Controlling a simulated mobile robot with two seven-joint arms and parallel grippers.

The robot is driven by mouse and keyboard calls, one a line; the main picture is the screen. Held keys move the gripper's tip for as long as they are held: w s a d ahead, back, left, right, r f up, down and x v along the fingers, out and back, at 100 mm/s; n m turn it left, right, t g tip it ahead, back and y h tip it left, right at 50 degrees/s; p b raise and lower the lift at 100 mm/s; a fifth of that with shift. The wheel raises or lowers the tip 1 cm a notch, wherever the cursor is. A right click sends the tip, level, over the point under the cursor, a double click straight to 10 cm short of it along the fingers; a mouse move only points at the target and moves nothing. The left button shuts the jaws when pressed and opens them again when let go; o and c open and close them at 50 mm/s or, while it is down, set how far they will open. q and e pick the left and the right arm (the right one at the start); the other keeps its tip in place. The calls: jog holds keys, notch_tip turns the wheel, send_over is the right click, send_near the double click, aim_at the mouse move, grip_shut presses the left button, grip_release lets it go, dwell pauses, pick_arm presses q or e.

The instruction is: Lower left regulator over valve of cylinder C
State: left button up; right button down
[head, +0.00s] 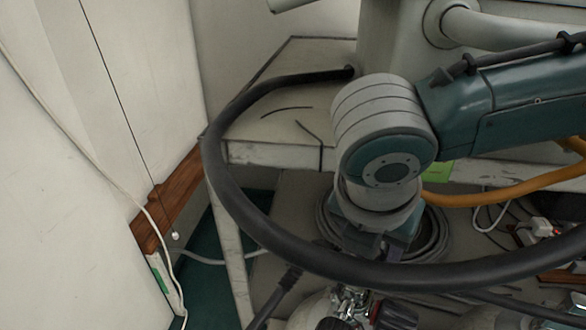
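My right arm comes in from the right. Its gripper (372,245) points down near the bottom centre. The thick black hose crosses just below it and its fingertips are hidden, so I cannot tell if it is open or shut. Below it, at the bottom edge, is shiny metal fitting work (349,301), with a dark knob (396,316) beside it. I cannot tell whether this is the regulator, a valve, or both. A pale rounded cylinder top (308,312) shows beside it, cut off by the frame; no letter is readable. My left gripper is not in view.
A thick black hose (222,180) loops from the pale bench (270,153) around the left and across the front. A thinner black hose with a connector (289,279) hangs at bottom centre. A yellow hose (500,195) runs at right. A wall with a wooden rail (170,200) bounds the left.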

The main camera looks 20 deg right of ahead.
aim_at(360, 272)
jog(key=shift+f, duration=0.4)
dwell(0.5)
jog(key=shift+c, duration=0.8)
grip_release()
jog(key=p+v, duration=0.3)
jog(key=v, duration=0.6)
jog(key=shift+p, duration=0.3)
jog(key=shift+s+a+r, duration=0.1)
jog(key=shift+r, duration=0.3)
